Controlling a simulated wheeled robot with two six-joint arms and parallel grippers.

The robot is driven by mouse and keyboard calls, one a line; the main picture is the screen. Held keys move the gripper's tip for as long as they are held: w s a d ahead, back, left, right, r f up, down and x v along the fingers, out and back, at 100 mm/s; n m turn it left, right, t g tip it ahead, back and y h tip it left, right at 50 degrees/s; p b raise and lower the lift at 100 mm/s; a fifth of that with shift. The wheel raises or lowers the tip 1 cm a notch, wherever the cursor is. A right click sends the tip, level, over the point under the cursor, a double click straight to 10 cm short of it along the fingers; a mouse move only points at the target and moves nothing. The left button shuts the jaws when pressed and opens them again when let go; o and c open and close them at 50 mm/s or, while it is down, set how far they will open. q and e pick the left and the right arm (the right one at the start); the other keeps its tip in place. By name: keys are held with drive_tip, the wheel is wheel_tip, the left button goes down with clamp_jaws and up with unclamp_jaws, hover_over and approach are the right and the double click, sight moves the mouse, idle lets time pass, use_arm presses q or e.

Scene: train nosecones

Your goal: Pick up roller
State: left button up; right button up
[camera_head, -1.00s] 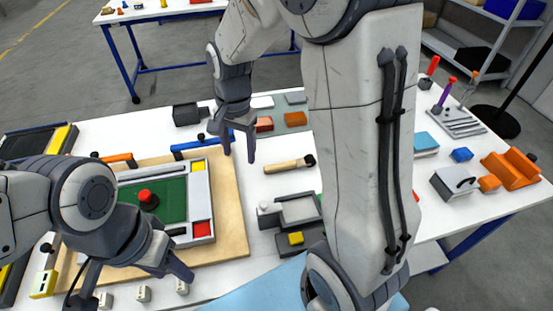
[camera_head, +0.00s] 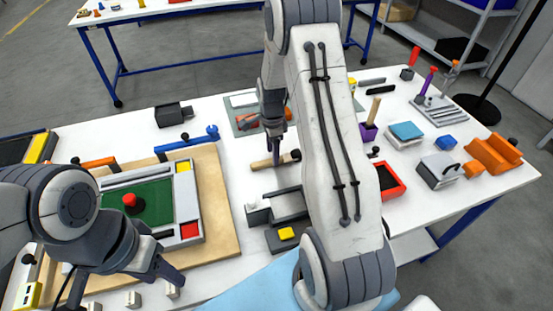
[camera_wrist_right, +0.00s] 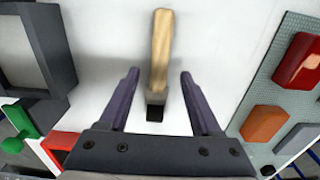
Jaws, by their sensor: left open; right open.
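The roller, a tool with a light wooden handle and a dark end (camera_head: 289,157), lies on the white table right of the wooden board. It also shows in the right wrist view (camera_wrist_right: 161,50), its handle pointing away and its dark end near the gripper. My right gripper (camera_head: 274,148) is open above it, with the roller between the two spread fingers but apart from both. My left gripper (camera_head: 122,285) is open and empty over the front left of the table, near the wooden board's front edge.
The wooden board (camera_head: 225,215) with a green panel fills the left. A grey fixture with a yellow block (camera_head: 286,234) stands just in front of the roller. A grey-green mat (camera_head: 237,122) with coloured blocks lies behind. A red tray (camera_head: 391,180) is to the right.

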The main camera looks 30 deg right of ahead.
drive_tip(key=shift+f, duration=1.4)
clamp_jaws()
drive_tip(key=shift+r, duration=0.15)
drive_tip(key=shift+r, duration=0.25)
drive_tip(key=r, duration=0.2)
drive_tip(key=r+b, duration=0.1)
drive_tip(key=shift+s+d+r, duration=0.1)
drive_tip(key=shift+s+r, duration=0.25)
drive_tip(key=shift+s, duration=0.05)
drive_tip(key=s+d+r+b, duration=0.2)
drive_tip(key=s+r, duration=0.4)
drive_tip(key=s, duration=0.4)
drive_tip(key=shift+s+d+r, duration=0.25)
drive_tip(key=shift+s+d, duration=0.05)
drive_tip(key=shift+d, duration=0.15)
